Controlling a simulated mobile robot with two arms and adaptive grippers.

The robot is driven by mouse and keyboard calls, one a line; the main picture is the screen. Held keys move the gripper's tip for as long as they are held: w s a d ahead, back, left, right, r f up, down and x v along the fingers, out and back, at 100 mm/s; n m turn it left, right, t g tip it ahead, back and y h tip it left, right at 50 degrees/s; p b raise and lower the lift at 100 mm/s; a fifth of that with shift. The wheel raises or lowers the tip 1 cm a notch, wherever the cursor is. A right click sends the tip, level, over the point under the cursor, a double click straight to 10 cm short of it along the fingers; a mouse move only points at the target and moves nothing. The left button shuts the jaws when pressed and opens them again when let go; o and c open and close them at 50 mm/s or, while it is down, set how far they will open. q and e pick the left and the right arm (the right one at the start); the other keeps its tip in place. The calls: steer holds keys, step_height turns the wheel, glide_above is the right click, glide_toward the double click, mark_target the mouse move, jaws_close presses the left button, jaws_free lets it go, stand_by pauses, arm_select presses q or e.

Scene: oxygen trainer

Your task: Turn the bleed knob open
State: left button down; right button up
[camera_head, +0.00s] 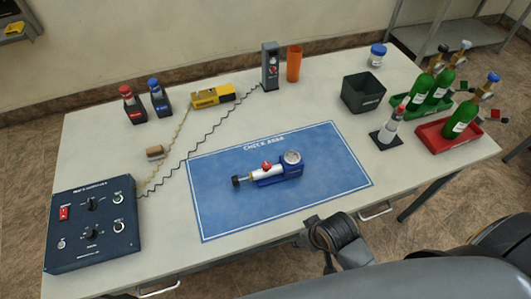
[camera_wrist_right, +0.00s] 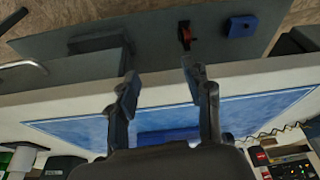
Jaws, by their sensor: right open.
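A blue and silver gauge device (camera_head: 275,172) lies on the blue check-area mat (camera_head: 215,215), with a round dial gauge (camera_head: 292,157) at its right end. A small red knob (camera_head: 266,165) sits on top, and a black knob (camera_head: 237,181) is at its left end. I cannot tell which one is the bleed knob. My right gripper (camera_head: 335,235) is at the table's front edge, in front of the mat and apart from the device. In the right wrist view its two fingers (camera_wrist_right: 160,70) are spread with nothing between the tips. My left gripper is not in view.
A dark control box (camera_head: 93,243) stands at the front left. Two small bottles (camera_head: 146,103), a yellow tool (camera_head: 213,96), a grey meter (camera_head: 270,66) and an orange cup (camera_head: 294,63) stand behind. A dark bin (camera_head: 362,94) and green cylinders (camera_head: 461,118) are at right. The mat around the device is clear.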

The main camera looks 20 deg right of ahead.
steer(key=w+a+r, duration=0.1)
steer(key=w+r, duration=0.1)
steer(key=w+a+r+n+y, duration=0.1)
steer(key=w+r, duration=0.1)
steer(key=w+a+r+n+t, duration=0.1)
steer(key=w+r, duration=0.1)
steer(key=shift+a+r+y+p, duration=0.15)
steer(key=shift+r+y+p, duration=0.05)
steer(key=shift+y+p, duration=0.15)
steer(key=w+a+r+n+y, duration=0.1)
steer(key=w+a+r+n, duration=0.1)
steer(key=w+r, duration=0.3)
steer(key=n+g+p, duration=0.1)
steer(key=n+p, duration=0.1)
steer(key=n, duration=0.1)
glide_toward(267, 164)
steer(key=p+x, duration=0.2)
steer(key=x, duration=0.6)
steer(key=shift+a+f, duration=0.2)
steer(key=shift+f, duration=0.05)
jaws_close()
